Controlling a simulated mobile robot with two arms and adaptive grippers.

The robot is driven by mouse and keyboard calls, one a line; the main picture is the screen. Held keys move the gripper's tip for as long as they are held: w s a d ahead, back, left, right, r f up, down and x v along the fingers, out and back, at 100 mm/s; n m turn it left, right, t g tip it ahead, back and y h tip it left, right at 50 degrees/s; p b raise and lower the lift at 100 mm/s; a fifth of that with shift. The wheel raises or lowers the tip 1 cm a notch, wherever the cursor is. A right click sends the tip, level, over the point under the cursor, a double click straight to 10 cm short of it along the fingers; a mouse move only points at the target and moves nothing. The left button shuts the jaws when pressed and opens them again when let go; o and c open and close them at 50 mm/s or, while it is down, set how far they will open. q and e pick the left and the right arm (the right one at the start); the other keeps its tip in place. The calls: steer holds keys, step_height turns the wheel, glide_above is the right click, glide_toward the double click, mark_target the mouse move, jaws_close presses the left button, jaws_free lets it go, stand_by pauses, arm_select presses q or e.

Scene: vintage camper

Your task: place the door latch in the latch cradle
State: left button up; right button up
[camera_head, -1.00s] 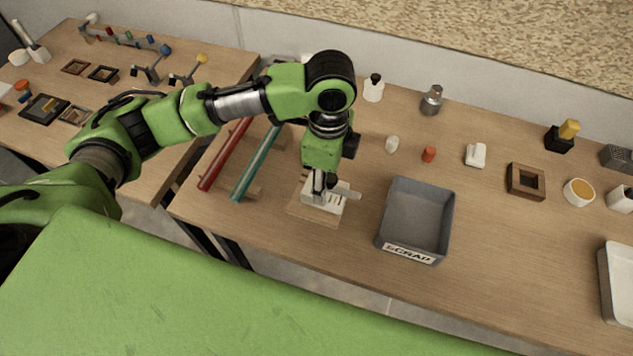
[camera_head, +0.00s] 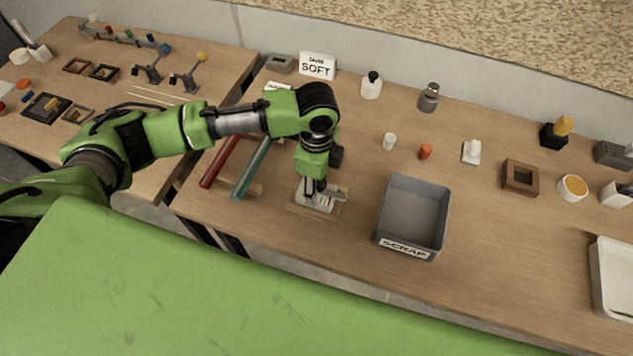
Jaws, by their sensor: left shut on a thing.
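My left gripper (camera_head: 318,187) points down over the small wooden base beside the scrap bin and is shut on the door latch. The door latch (camera_head: 338,194) is a small grey piece whose lever sticks out to the right of the fingers. The latch cradle (camera_head: 305,197) is a pale block on the wooden base, directly below and around the fingertips. The fingers hide part of both, and I cannot tell whether the latch is fully seated or just above the cradle. My right gripper is not in view.
A grey scrap bin (camera_head: 385,237) stands close to the right of the cradle. Red (camera_head: 222,163) and teal (camera_head: 252,167) bars lie to its left. A SOFT sign (camera_head: 317,66) and small bottles stand at the back. A white tray (camera_head: 597,290) is far right. The front middle-right tabletop is clear.

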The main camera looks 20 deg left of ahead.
arm_select(q)
steer(key=o, duration=1.4)
step_height(320, 180, up, 11)
steer(key=b, duration=0.2)
steer(key=shift+b, duration=0.3)
steer(key=shift+r, duration=0.7)
